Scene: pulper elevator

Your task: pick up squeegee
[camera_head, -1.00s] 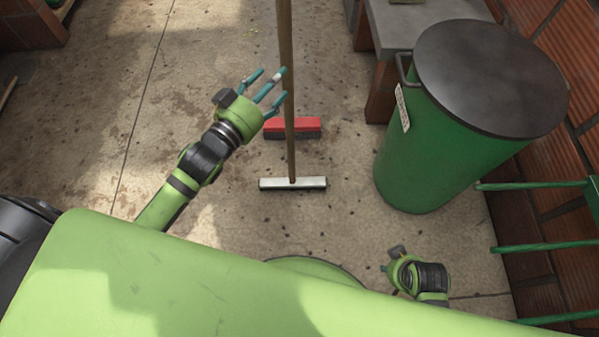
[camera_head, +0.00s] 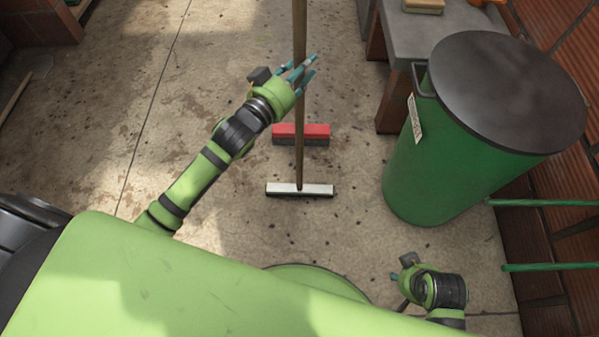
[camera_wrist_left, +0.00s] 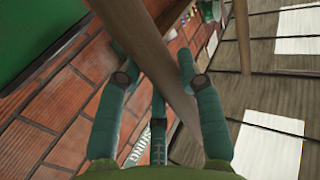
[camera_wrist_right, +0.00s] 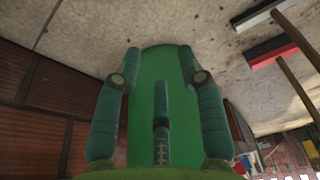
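The squeegee has a pale bar head (camera_head: 285,190) flat on the floor and a long wooden handle (camera_head: 299,150) rising from it. My left gripper (camera_head: 299,72) is at the handle, high above the head. In the left wrist view, the handle (camera_wrist_left: 168,88) passes diagonally between the spread fingers of my left gripper (camera_wrist_left: 152,58), close to the right finger; a firm grip does not show. My right gripper (camera_head: 398,275) is low at the right, away from the squeegee. Its wrist view shows its fingers (camera_wrist_right: 158,60) apart and empty; the squeegee head (camera_wrist_right: 252,17) shows top right.
A red brush head (camera_head: 315,131) lies just behind the squeegee head. A second pole (camera_wrist_left: 243,35) stands near the handle. A green bin with a dark lid (camera_head: 430,160) is to the right, before a grey bench (camera_head: 420,38). The floor left is mostly clear.

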